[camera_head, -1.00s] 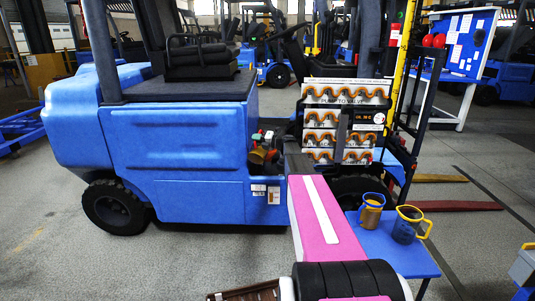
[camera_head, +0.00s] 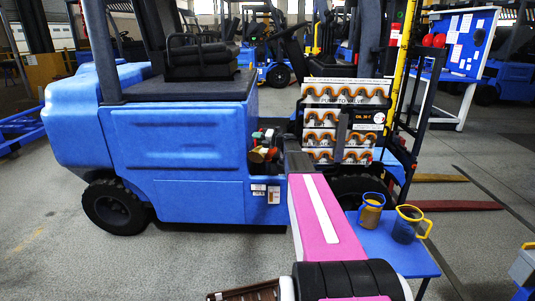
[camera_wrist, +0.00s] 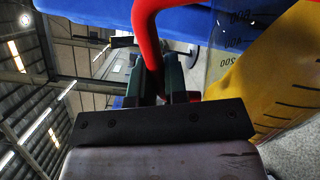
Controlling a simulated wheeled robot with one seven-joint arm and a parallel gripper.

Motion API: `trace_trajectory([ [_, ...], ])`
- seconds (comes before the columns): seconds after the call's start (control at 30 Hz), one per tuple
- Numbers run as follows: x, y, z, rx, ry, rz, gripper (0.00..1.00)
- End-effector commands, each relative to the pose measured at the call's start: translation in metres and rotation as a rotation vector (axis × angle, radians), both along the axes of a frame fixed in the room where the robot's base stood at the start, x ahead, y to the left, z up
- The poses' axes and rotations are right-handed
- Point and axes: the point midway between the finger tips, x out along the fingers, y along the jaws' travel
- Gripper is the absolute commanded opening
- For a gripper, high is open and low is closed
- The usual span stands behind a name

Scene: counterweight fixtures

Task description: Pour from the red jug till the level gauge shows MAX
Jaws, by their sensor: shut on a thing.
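The red-handled jug (camera_wrist: 285,75) fills the right side of the wrist view. It is clear, with volume marks and a yellow liquid inside, and it looks tilted. My gripper (camera_wrist: 158,75) is shut on its red handle (camera_wrist: 150,25). In the head view the jug (camera_head: 259,154) is small, at the forklift's side beyond my pink arm, partly hidden. Its spout and any stream from it cannot be made out. I cannot pick out a level gauge or read a level in either view.
The blue forklift (camera_head: 180,145) stands close around the jug. A blue table (camera_head: 385,250) at front right holds a blue-rimmed jug (camera_head: 371,211) and a yellow-rimmed jug (camera_head: 406,226). Grey floor is open at left.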

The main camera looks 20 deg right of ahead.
Motion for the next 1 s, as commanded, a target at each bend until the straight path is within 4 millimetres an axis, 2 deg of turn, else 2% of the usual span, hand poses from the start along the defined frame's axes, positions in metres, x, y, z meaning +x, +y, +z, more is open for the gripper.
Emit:
trace_trajectory([
  [1.0,0.0009,-0.0008,0.0027,0.014,0.018,0.0,0.0],
])
